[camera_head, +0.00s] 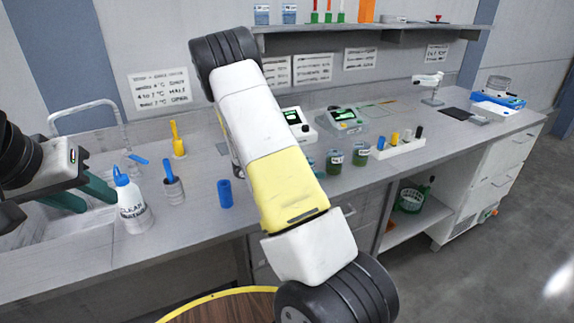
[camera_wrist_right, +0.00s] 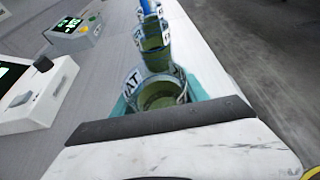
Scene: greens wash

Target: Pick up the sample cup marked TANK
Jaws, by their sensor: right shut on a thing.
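Sample cups with green contents stand in a row on the bench; one cup (camera_head: 335,162) and another cup (camera_head: 361,153) show in the head view. My right gripper (camera_wrist_right: 162,97) has its teal fingers on both sides of the nearest cup (camera_wrist_right: 160,93) in the wrist view. That cup's label reads partly "AT"; I cannot read the word TANK on any cup. More cups (camera_wrist_right: 155,50) stand just beyond it. My left gripper (camera_head: 80,194) is open and empty over the sink.
A wash bottle (camera_head: 131,205), a pot with a blue-handled tool (camera_head: 173,188) and a blue cylinder (camera_head: 225,194) stand left of my right arm. Meters (camera_head: 345,121) stand behind the cups. A white rack (camera_head: 400,148) with several coloured pieces stands to their right.

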